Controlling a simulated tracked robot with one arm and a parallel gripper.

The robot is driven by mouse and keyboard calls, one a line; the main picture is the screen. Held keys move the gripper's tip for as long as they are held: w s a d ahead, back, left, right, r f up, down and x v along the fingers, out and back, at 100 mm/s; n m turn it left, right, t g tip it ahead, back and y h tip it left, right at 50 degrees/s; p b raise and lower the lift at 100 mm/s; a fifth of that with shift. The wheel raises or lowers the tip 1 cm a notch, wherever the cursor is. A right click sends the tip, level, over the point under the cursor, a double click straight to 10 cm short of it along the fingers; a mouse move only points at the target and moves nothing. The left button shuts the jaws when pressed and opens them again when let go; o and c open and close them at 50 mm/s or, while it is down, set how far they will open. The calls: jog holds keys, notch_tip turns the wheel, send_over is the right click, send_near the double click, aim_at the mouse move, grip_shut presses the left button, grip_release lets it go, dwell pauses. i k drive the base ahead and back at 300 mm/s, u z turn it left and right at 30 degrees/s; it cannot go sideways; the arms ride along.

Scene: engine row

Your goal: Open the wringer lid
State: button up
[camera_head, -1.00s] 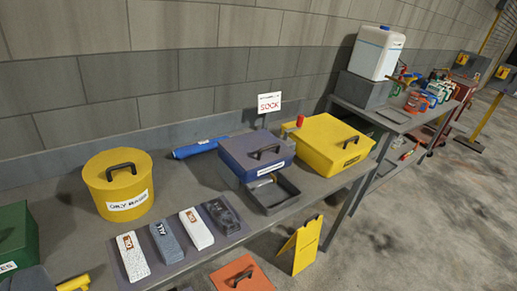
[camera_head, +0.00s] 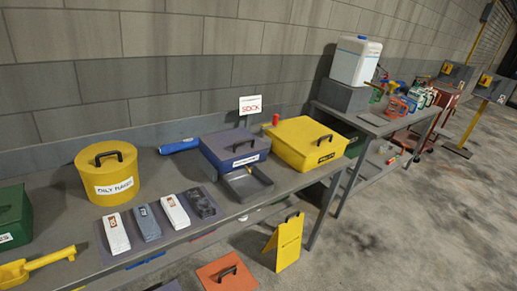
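No lid here is plainly marked as the wringer; the labels are mostly too small to read. A yellow box (camera_head: 300,143) with a black handle on its closed lid stands at the right of the near bench, with a dark label on its front. A red knob (camera_head: 276,119) shows at its back left corner. Left of it, a blue-purple box (camera_head: 232,146) has a closed lid with a dark handle and a white label. An open grey tray (camera_head: 247,184) sits in front of it. My gripper is not in view.
A yellow "OILY RAGS" tub (camera_head: 107,180) stands on the bench at left, near a green box (camera_head: 12,220) and a yellow tool (camera_head: 35,266). Several labelled blocks lie in front. A yellow floor sign (camera_head: 286,243) and orange lid (camera_head: 227,272) are below the bench.

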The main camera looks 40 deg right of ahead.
aim_at(234, 138)
jog(key=k, duration=0.75)
jog(key=z, duration=0.65)
jog(key=i, duration=1.1)
jog(key=z, duration=0.5)
jog(key=i, duration=1.8)
jog(key=u, duration=0.55)
